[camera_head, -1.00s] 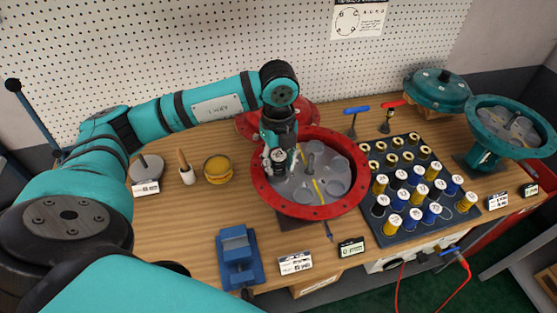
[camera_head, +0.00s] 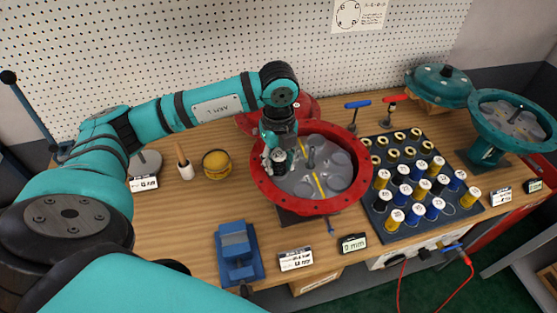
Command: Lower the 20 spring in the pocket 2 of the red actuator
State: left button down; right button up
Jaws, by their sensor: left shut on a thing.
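The red actuator (camera_head: 262,193) stands open on the bench, a round flanged bowl with a grey inside, several round pockets, a central post (camera_head: 311,158) and a yellow stripe. My left gripper (camera_head: 274,162) points down over the left side of the bowl. It is shut on a dark spring with a pale top (camera_head: 280,157), which looks upright. The spring's label is too small to read. Its lower end is at or over a left pocket; I cannot tell how deep it sits. The gripper hides part of that pocket. My right gripper is not in view.
A dark rack (camera_head: 388,232) with yellow, blue and black springs stands to the right. A teal actuator (camera_head: 487,155) and teal cover (camera_head: 440,83) are farther right. A red cover (camera_head: 305,109) lies behind the bowl. A blue vise (camera_head: 238,250) and yellow round item (camera_head: 217,163) are left.

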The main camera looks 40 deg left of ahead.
pick_arm(q)
jog(key=c, duration=0.8)
grip_release()
notch_tip(320, 180, up, 12)
jog(key=shift+r, duration=0.1)
